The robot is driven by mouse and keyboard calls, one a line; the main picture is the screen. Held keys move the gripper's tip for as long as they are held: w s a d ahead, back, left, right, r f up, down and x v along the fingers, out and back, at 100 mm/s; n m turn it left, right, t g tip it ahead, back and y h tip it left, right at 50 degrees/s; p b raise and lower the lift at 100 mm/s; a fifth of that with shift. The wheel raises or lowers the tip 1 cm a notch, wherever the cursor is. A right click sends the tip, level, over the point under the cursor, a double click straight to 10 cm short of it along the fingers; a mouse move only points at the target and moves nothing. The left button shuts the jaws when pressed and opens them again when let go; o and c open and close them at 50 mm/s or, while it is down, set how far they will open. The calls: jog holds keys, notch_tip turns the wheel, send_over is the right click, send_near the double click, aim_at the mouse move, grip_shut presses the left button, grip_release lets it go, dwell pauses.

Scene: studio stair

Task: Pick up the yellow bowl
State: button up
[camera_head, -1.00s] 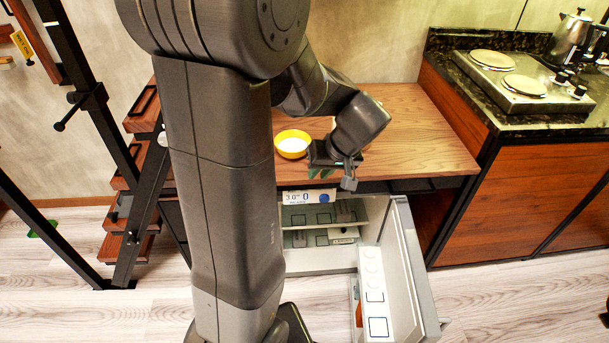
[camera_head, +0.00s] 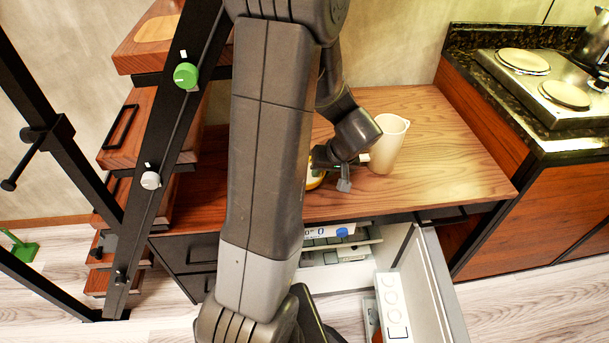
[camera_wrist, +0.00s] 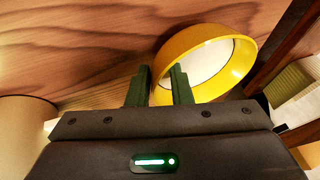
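The yellow bowl (camera_wrist: 238,60) with a white inside is on the right of the wrist view. In the head view only a sliver of the bowl (camera_head: 314,182) shows on the wooden counter, the rest hidden behind my arm. My gripper (camera_wrist: 160,80) has its two green fingers apart. The left finger is outside the bowl and the right finger overlaps its inside, so the near rim lies between them. I cannot tell whether either finger touches it. In the head view my gripper (camera_head: 330,165) is low over the counter beside the bowl.
A cream pitcher (camera_head: 388,146) stands on the wooden counter (camera_head: 440,150) just right of my gripper. An open fridge door (camera_head: 440,290) sticks out below the counter. A stair with a black rail (camera_head: 165,150) is at left, a stove (camera_head: 540,85) at right. The counter's right part is clear.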

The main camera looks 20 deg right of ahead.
jog(key=shift+w+f, duration=0.2)
jog(key=shift+f, duration=0.3)
grip_shut()
jog(key=shift+a, duration=0.1)
jog(key=shift+r, duration=0.1)
jog(key=shift+r+p, duration=0.4)
jog(key=shift+r, duration=4.1)
notch_tip(320, 180, up, 8)
jog(key=p, duration=0.7)
